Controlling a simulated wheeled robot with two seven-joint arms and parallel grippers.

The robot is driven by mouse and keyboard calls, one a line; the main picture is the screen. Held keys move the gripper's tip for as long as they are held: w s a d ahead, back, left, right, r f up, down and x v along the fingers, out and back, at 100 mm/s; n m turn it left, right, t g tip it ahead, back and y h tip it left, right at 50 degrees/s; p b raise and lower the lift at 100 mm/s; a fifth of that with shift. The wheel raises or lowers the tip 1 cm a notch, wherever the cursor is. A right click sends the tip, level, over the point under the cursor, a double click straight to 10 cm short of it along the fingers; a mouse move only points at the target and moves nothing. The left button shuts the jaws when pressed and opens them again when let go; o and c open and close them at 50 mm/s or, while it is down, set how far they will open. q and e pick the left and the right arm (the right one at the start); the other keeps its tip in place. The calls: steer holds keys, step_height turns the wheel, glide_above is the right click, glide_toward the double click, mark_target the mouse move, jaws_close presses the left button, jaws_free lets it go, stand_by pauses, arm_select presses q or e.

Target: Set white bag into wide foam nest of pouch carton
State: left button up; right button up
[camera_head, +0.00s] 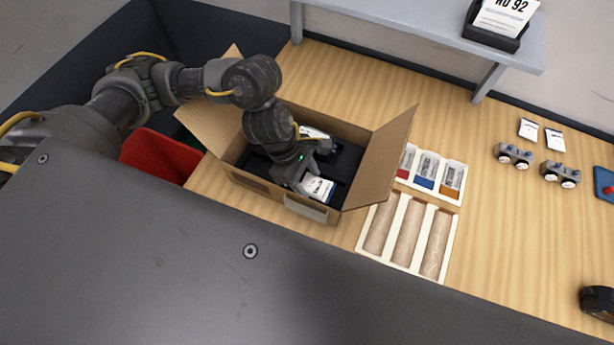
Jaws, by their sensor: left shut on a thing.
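The open cardboard pouch carton (263,189) stands on the wooden bench, its flaps spread and a dark foam insert (348,160) inside. My left gripper (302,183) reaches down into the carton from above, shut on a white bag (319,190) with a blue mark, near the carton's front wall. I cannot tell whether the bag rests in a foam nest or is held above it. Another white item (313,133) lies in the foam behind my wrist. My arm hides much of the foam. My right gripper is not in view.
Right of the carton is a white tray (453,206) with long beige wrapped pieces and small red, blue and orange pouches. A red bin (157,157) stands at left. Metal valve parts (513,156) and labels lie at right. A grey shelf (428,28) spans the back.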

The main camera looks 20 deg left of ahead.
arm_select(q)
steer(key=shift+s+f+b, duration=0.15)
steer(key=shift+f+b, duration=0.3)
steer(key=shift+b, duration=0.05)
steer(key=o, duration=0.7)
steer(key=shift+c, duration=0.2)
steer(key=o, duration=0.4)
steer(key=shift+s+f, duration=0.1)
steer(key=shift+s, duration=0.1)
steer(key=p+v, duration=0.1)
steer(key=v, duration=0.2)
steer(key=p+v, duration=0.1)
steer(key=v, duration=0.1)
steer(key=p+v, duration=0.2)
steer(key=v, duration=0.1)
steer(key=shift+w+r, duration=0.4)
